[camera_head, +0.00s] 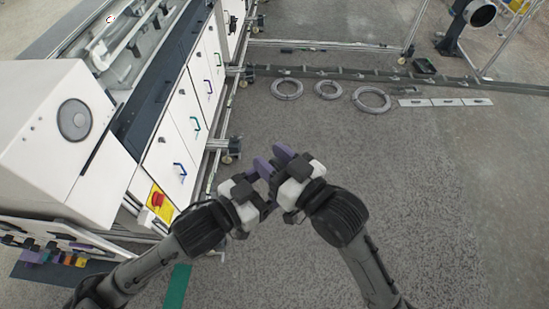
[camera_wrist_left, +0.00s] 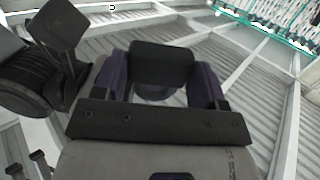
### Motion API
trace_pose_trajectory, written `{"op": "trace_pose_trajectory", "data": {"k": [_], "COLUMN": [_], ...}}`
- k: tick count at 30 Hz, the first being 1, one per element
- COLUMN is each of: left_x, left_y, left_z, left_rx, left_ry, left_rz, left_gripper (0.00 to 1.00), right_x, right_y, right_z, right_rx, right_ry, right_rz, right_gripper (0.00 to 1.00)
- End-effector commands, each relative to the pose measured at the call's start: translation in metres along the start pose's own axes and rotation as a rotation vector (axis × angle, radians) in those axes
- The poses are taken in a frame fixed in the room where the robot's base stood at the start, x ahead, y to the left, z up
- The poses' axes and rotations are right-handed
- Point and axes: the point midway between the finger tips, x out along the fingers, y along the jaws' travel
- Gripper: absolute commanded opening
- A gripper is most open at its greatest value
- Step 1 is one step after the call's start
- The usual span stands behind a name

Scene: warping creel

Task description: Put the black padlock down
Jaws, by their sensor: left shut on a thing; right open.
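The black padlock (camera_wrist_left: 162,62) is between the purple fingers of my left gripper (camera_wrist_left: 160,80) in the left wrist view, with its dark body seen up close. A greyish curved part shows below the body, partly hidden by the gripper. My left gripper is shut on the padlock. In the head view the two grippers are close together above the floor, and I cannot make out the padlock there. My right gripper (camera_head: 273,161) is open, with purple fingers pointing up and left. I cannot tell whether the two grippers touch.
A white machine cabinet (camera_head: 165,160) with drawers and a red button on a yellow plate (camera_head: 159,201) stands at left. Wire coils (camera_head: 371,99) and white plates (camera_head: 445,102) lie on the floor at the back, near a rail. The grey floor at right is clear.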

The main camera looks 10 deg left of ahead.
Motion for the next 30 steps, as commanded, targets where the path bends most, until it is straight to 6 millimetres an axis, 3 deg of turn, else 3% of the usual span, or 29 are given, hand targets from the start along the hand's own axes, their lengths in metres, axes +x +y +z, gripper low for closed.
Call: {"op": "trace_pose_trajectory", "data": {"k": [2,14,21,22,30], "left_x": [0.0,0.0002,0.0005,0.0005,0.0002], "left_y": [0.0,-0.0002,-0.0006,-0.0006,-0.0003], "left_z": [-0.0005,-0.0004,-0.0004,-0.0004,-0.0002], "left_rx": [0.0,0.0,0.0,0.0,0.0], "left_ry": [0.001,0.001,0.001,0.001,0.0], "left_rz": [0.0,0.0,-0.001,-0.001,-0.001], "left_gripper": [0.35,0.35,0.35,0.67,0.93], "right_x": [-0.0001,0.0,0.0,0.0,-0.0002], "right_y": [-0.0001,-0.0013,-0.0031,-0.0034,-0.0015], "right_z": [-0.0001,0.0001,0.0002,-0.0003,-0.0004], "right_rx": [0.0,0.002,0.004,0.004,0.002], "right_ry": [0.0,0.0,0.0,0.001,0.001], "right_rz": [0.0,-0.003,-0.008,-0.008,-0.004], "right_gripper": [0.4,0.01,0.0,0.0,0.0]}}
